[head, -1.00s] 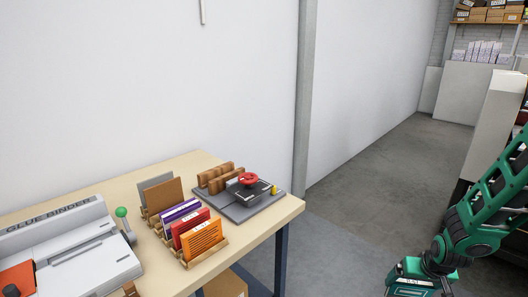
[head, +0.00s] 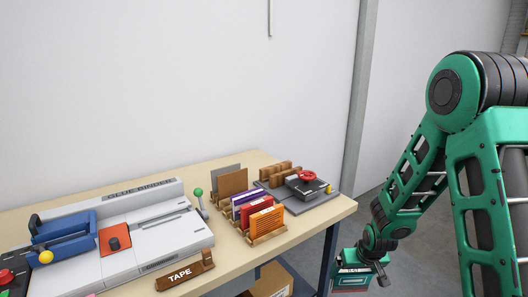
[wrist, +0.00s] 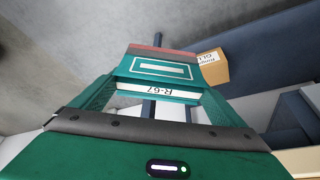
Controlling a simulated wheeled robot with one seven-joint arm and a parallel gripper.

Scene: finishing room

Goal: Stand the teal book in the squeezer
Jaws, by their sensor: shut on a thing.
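My gripper (head: 362,259) is shut on the teal book (head: 350,281), which hangs low beside the table's right end. In the wrist view the teal book (wrist: 160,69) shows a white-framed panel, a reddish edge strip and a white label reading R-67, upside down. Its far part is partly hidden. A grey-based device (head: 322,196) with wooden blocks and a red handwheel stands at the table's back right; it may be the squeezer, but no name shows on it. My gripper is to its right and lower, apart from it.
A wooden rack (head: 267,240) of purple, red and orange books stands left of that device. Further left are the glue binder (head: 180,236), a blue clamp-like device (head: 62,236) and a tape holder (head: 187,275). Cardboard boxes (head: 272,283) lie under the table. Floor right of the table is clear.

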